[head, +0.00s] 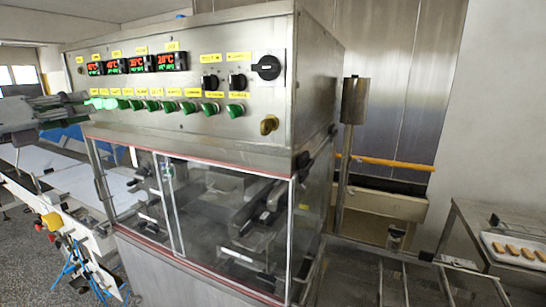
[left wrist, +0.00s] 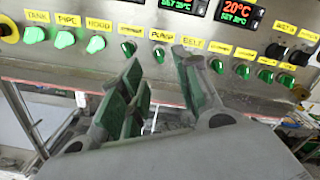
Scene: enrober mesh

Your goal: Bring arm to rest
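My left gripper (head: 84,102) comes in from the left in the head view, close in front of the left end of the row of green knobs (head: 170,106). In the left wrist view its two grey fingers with green pads (left wrist: 158,62) stand apart, with nothing seen between them. They point at the panel near the PUMP and BELT labels; whether they touch a knob I cannot tell. In this view the TANK, PIPE and HOOD knobs (left wrist: 65,40) are bright green. My right gripper does not show in either view.
The steel control panel (head: 225,120) has red and green displays (head: 172,61) and black knobs (head: 266,68). Below is a clear glazed enclosure (head: 225,215). A white conveyor (head: 75,183) lies left. A tray (head: 515,247) of bars stands on the right, beyond rails.

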